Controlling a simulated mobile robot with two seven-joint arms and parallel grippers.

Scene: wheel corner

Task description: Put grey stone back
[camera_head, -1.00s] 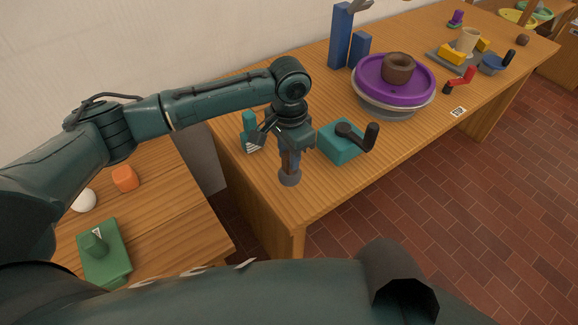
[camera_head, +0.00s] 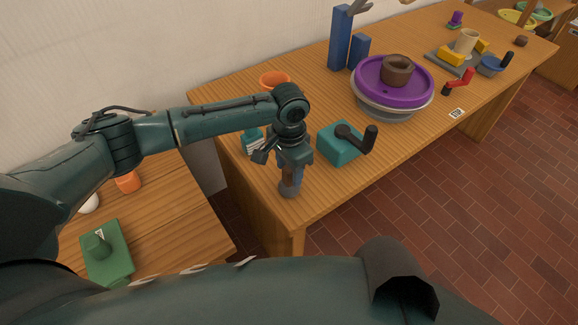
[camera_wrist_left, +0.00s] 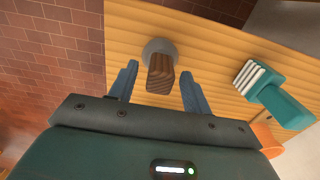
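The grey stone (camera_head: 291,189) is a round grey piece with a brown wooden handle, near the front left corner of the long wooden table. In the left wrist view the grey stone (camera_wrist_left: 152,47) lies beyond its wooden handle (camera_wrist_left: 160,74), which points at the camera. My left gripper (camera_head: 291,178) is directly above it, pointing down. In the left wrist view the left gripper (camera_wrist_left: 158,72) has its blue fingers open on both sides of the handle, with a visible gap on each side. My right gripper is not in view.
A teal box with a dark crank (camera_head: 340,145) stands close to the right. A teal brush (camera_wrist_left: 284,103) and an orange bowl (camera_head: 273,78) are behind the gripper. A purple wheel (camera_head: 424,87) is farther back. A lower side table (camera_head: 170,215) holds a green block (camera_head: 107,258).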

